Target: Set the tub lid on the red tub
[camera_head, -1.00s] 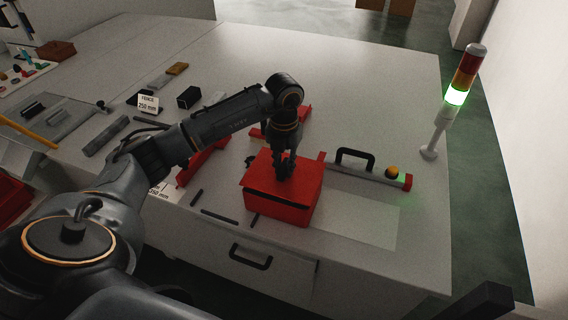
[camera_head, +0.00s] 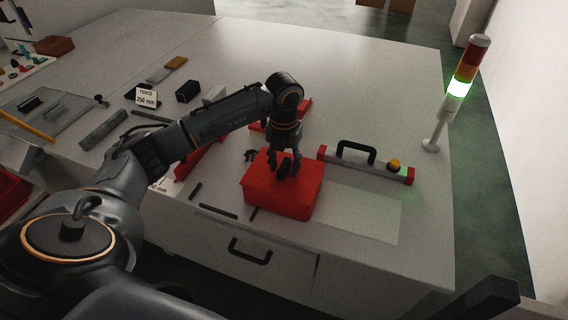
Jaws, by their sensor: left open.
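The red tub (camera_head: 276,205) stands on the light table near its front edge. The red tub lid (camera_head: 308,172) lies on top of it and looks level and flush, with no clear gap at the front rim. The lid's far side is partly hidden. My left gripper (camera_head: 285,168) points down over the middle of the lid, with its fingers apart around what looks like a small dark handle. The fingers hide most of that handle.
A grey bar with a black handle and yellow button (camera_head: 366,164) lies right of the tub. A lit signal tower (camera_head: 458,88) stands at the right edge. Red brackets (camera_head: 200,160) lie behind and left. A pale rectangle (camera_head: 365,220) right of the tub is clear.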

